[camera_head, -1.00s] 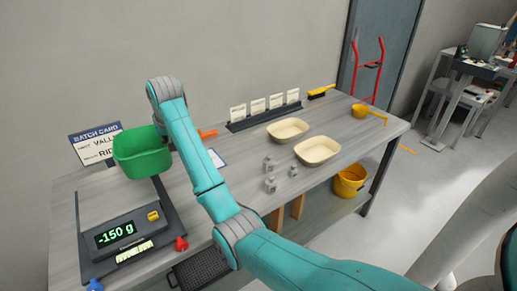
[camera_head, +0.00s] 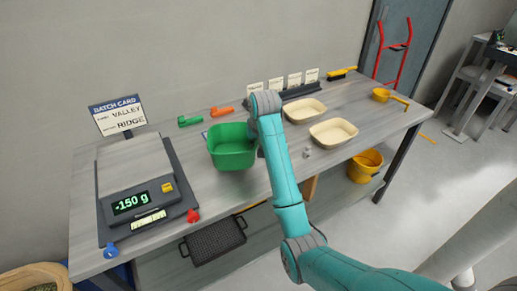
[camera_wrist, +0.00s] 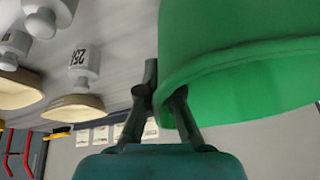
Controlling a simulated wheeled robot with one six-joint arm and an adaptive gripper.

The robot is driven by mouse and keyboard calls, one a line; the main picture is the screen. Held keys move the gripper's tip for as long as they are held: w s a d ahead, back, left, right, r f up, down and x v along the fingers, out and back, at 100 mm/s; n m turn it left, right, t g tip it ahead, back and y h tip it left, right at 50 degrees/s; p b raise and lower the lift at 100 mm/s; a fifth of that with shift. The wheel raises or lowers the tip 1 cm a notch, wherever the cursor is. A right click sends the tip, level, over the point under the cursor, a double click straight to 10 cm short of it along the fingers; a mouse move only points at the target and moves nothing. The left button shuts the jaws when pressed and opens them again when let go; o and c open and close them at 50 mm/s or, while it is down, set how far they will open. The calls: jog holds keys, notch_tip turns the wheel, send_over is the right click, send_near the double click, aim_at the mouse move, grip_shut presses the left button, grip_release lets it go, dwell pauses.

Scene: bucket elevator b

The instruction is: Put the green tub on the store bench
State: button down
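The green tub (camera_head: 232,150) hangs in the air over the long grey bench, to the right of the scale. It is upright and looks empty inside. In the wrist view the tub (camera_wrist: 240,75) fills the right side. My gripper (camera_wrist: 165,97) has its two fingers closed on the tub's rim, one on each side of the wall. In the head view my wrist hides most of the fingers. No bench in view is marked as the store bench.
The scale (camera_head: 130,205) reads -150 g. Two cream trays (camera_head: 333,132) and (camera_head: 304,110), small weights (camera_head: 307,153) and a yellow scoop (camera_head: 381,95) lie on the bench (camera_head: 330,175). A yellow bucket (camera_head: 364,167) is below. Another bench (camera_head: 487,68) stands far right; floor between is open.

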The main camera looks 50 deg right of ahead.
jog(key=shift+f, duration=2.55)
jog(key=shift+f, duration=0.1)
jog(key=c, duration=1.3)
grip_release()
